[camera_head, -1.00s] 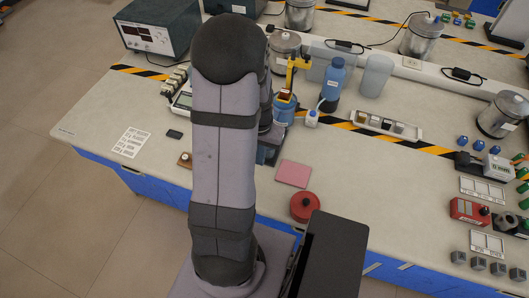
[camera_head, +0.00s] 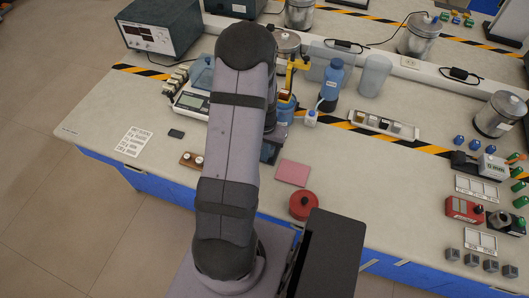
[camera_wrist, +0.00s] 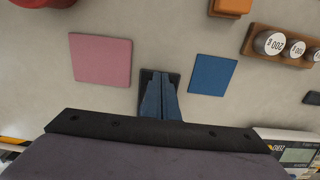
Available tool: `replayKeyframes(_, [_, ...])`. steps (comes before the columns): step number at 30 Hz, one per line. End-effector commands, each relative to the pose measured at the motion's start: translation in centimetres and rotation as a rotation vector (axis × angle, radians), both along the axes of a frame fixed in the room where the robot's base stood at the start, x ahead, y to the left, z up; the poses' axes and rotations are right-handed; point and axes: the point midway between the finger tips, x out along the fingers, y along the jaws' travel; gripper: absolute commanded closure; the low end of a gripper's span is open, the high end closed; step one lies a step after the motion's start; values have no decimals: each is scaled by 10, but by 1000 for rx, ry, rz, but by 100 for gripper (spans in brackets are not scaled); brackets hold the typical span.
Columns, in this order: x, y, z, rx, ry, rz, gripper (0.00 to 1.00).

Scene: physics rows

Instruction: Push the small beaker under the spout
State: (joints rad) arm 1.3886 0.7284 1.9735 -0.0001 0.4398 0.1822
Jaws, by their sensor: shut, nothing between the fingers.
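My gripper (camera_wrist: 160,97) is shut and empty in the wrist view, its fingers pointing down at the bench between a pink square (camera_wrist: 100,59) and a blue square (camera_wrist: 213,75). A dark patch shows around the fingertips; I cannot tell whether it is a pad on the bench. In the head view my arm hides the gripper. A yellow bracket (camera_head: 303,63), perhaps the spout, stands just right of my arm, with a blue vessel (camera_head: 287,110) below it, partly hidden. I cannot surely identify the small beaker in either view.
A blue bottle (camera_head: 332,82) and a translucent cup (camera_head: 375,76) stand right of the bracket. A red lidded pot (camera_head: 303,205) is near the front edge. A scale (camera_head: 191,102) and a wooden weight block (camera_head: 191,160) are left of my arm.

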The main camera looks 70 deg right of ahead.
Motion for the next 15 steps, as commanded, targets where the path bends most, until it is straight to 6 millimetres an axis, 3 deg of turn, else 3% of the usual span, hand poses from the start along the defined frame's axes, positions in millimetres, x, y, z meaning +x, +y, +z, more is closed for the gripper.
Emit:
replayKeyframes(8, [0, -7, -1, -2, 0, 0, 100])
replayKeyframes(15, [0, -45, -3, -3, -1, -1, 100])
